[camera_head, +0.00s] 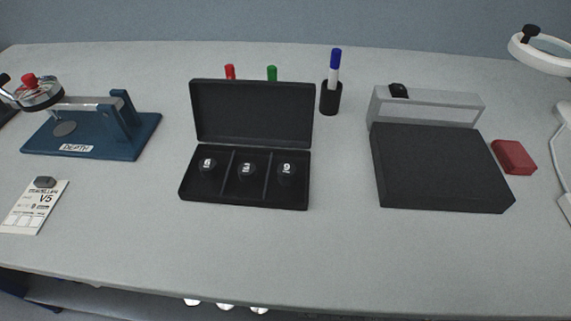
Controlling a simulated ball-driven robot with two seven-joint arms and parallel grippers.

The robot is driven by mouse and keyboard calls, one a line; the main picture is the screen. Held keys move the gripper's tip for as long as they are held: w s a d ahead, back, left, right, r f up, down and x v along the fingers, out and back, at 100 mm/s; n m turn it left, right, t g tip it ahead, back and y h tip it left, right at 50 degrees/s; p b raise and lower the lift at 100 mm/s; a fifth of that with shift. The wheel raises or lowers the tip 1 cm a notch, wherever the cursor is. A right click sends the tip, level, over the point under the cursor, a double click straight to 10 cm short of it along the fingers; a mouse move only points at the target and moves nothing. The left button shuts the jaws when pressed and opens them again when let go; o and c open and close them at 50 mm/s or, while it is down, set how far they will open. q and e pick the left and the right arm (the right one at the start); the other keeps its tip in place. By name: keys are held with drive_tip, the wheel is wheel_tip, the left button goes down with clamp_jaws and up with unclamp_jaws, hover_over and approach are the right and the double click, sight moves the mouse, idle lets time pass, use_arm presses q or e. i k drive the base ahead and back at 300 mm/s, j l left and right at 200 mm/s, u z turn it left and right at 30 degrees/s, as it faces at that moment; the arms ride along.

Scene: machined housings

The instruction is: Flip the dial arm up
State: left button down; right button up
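The depth stand has a blue base (85,138) with a white "DEPTH" label, at the left of the table. A blue upright bracket (124,118) stands at its right end. The silver dial arm (90,103) runs left from this bracket, lying roughly level over the base. At its left end is the round dial (40,97) with a red knob (29,80) on top. A round grey pad (65,128) lies on the base below the arm. A small black-tipped part shows beside the dial at the picture's left edge; I cannot tell what it belongs to. Neither gripper is in view.
A paper card (34,208) with a small dark object on it lies in front of the stand. An open black case (252,112) holds three dark pieces. A pen cup (331,100), black block (436,168), grey frame (440,98) and red box (514,157) stand right. The table front is clear.

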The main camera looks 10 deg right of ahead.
sight(52, 99)
drive_tip(key=k+j+z, duration=0.1)
drive_tip(key=j, duration=0.3)
drive_tip(key=k+j+z, duration=0.15)
drive_tip(key=j, duration=0.2)
drive_tip(key=k+j+z, duration=0.1)
drive_tip(key=j, duration=0.3)
